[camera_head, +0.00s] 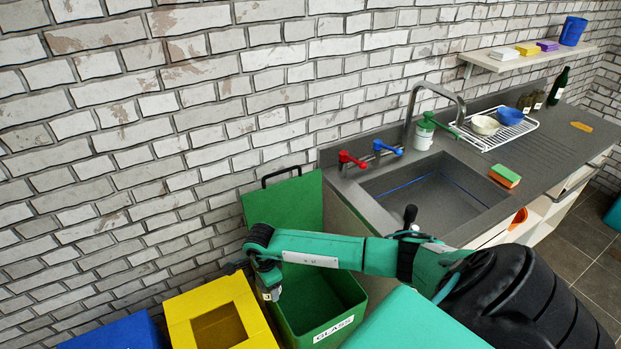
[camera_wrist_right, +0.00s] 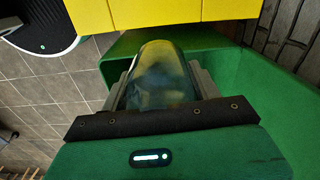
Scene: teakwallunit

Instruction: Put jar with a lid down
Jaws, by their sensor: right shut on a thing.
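My right arm reaches across the head view, and its gripper (camera_head: 270,291) is at the left edge of the open green bin (camera_head: 338,328) labelled GLASS. In the right wrist view the right gripper (camera_wrist_right: 160,90) is shut on a translucent greenish jar (camera_wrist_right: 163,70), one finger on each side. Green bin walls (camera_wrist_right: 240,65) show around the jar there. The jar's lid cannot be made out, and the jar is not clear in the head view. My left gripper is not in view.
A yellow bin (camera_head: 180,315) stands directly left of the green one, and a blue bin (camera_head: 115,335) further left. The raised green lid (camera_head: 295,205) leans by the brick wall. A counter with a sink (camera_head: 430,195), taps and dishes lies to the right.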

